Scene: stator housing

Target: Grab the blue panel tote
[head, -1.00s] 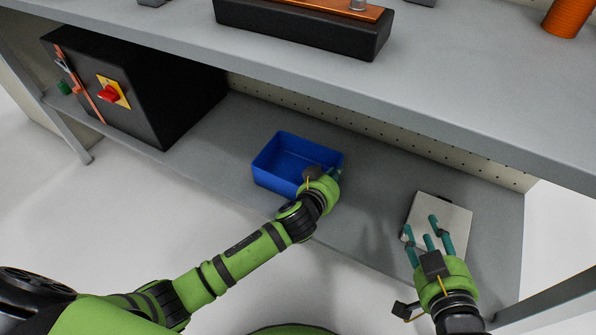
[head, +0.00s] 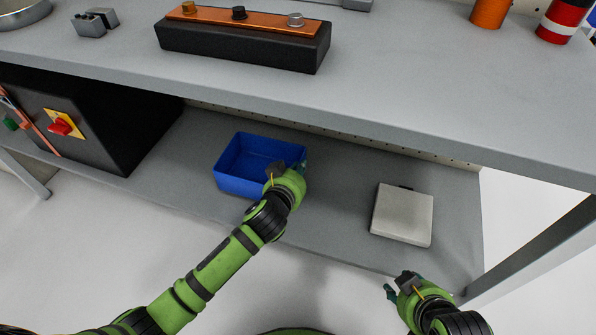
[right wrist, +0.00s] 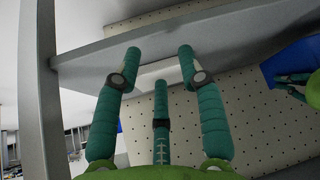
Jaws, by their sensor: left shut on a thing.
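The blue panel tote (head: 230,183) is an open, empty-looking bin on the lower shelf, left of centre in the head view. Part of it shows at the right edge of the right wrist view (right wrist: 272,68). My left gripper (head: 300,170) is shut on the tote at its right end, by the near corner; the hand hides that corner. My right gripper (head: 391,287) is low in the head view, off the shelf's front edge. In the right wrist view (right wrist: 158,75) its teal fingers are spread apart with nothing between them.
A pale flat box (head: 402,214) lies on the lower shelf (head: 330,225), right of the tote. A black cabinet with a red switch (head: 61,126) stands at the left. The upper worktop (head: 400,95) overhangs the tote. A table leg (head: 535,245) stands at the right.

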